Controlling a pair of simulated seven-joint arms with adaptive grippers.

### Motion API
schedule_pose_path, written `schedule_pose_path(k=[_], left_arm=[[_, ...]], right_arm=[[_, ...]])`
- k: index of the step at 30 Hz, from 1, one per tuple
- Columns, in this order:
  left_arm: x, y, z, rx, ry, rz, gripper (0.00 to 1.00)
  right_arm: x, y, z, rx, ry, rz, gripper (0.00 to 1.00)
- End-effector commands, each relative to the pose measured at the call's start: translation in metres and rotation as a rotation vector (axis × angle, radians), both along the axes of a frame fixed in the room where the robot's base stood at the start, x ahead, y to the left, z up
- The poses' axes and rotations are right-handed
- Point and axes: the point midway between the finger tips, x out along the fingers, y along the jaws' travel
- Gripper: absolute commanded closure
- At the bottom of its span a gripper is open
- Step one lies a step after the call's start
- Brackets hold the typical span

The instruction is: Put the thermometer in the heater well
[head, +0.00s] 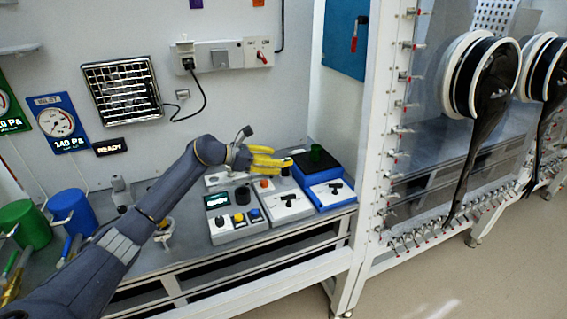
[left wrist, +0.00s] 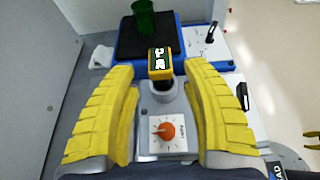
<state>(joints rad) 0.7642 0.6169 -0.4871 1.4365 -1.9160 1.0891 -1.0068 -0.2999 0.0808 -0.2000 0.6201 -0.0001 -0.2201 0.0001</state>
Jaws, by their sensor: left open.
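The thermometer (left wrist: 160,63) has a yellow head with a dark display. In the left wrist view it stands upright in a grey round holder (left wrist: 162,98); whether this is the heater well I cannot tell. My left gripper (left wrist: 163,78) is open, with its yellow fingers on either side of the thermometer and apart from it. In the head view my left gripper (head: 280,157) is above the bench instruments, and its fingers hide the thermometer.
An orange knob (left wrist: 166,130) on a white panel is close in front of the holder. A green beaker (left wrist: 144,18) stands on a black-topped blue unit (left wrist: 178,68) behind. A control box (head: 220,230) with coloured buttons sits on the bench. The glovebox frame (head: 385,130) rises at the right.

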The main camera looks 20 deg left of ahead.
Motion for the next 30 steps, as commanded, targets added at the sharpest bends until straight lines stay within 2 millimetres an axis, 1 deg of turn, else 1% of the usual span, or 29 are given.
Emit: schedule_pose_path(k=[1,4,12,19,30], left_arm=[[-0.005,0.008,0.003,0.003,-0.001,0.001,0.52],[-0.015,0.02,0.009,0.002,0.001,0.002,0.52],[-0.031,0.041,0.021,0.0,0.0,0.001,0.52],[-0.036,0.046,0.024,0.0,0.0,-0.001,0.52],[-0.036,0.046,0.024,-0.001,0.001,-0.001,0.52]], right_arm=[[0.0,0.0,0.0,0.0,0.0,0.0,0.56],[0.0,0.001,0.0,0.0,0.0,0.0,0.56],[0.0,0.002,0.0,0.002,0.0,-0.001,0.56],[0.0,0.002,0.0,0.002,0.0,-0.001,0.56],[0.0,0.002,0.0,0.002,0.001,-0.001,0.56]])
